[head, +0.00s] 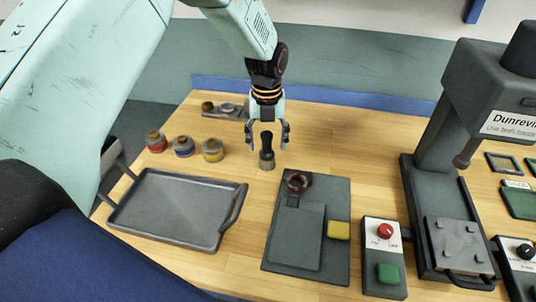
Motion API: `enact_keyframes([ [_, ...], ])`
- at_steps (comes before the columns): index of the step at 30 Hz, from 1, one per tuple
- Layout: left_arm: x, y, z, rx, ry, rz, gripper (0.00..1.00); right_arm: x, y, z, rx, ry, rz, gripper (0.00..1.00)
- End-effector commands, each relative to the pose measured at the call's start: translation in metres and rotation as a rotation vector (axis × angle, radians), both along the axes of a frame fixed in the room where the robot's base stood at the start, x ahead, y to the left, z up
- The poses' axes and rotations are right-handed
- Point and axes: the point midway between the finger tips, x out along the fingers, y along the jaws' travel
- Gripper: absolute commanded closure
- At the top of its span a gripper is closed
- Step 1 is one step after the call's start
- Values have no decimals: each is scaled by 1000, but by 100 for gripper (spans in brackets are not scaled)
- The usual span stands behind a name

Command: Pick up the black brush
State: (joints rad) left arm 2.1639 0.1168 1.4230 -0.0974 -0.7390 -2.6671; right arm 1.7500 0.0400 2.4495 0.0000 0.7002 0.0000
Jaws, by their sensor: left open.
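The black brush (267,158) stands upright on the wooden table, with a dark handle and a paler grey base. My left gripper (267,141) comes down from above, pointing at the table. Its fingers are open, one on each side of the brush handle. I cannot tell whether either finger touches the handle. My right gripper is not in view.
A grey tray (137,230) lies front left.

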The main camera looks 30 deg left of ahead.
Motion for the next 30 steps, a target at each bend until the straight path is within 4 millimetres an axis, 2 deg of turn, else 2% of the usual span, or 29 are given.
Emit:
enact_keyframes([
  [6, -1, -2, -32, 0, 4, 0, 34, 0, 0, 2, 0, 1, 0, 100],
  [10, 0, -2, -40, 0, 1, 0, 34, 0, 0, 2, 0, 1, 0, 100],
  [17, 0, -2, -41, 0, 0, 0, 34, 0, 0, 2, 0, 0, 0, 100],
  [30, -1, -2, -41, 0, 1, 1, 72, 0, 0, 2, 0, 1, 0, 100],
])
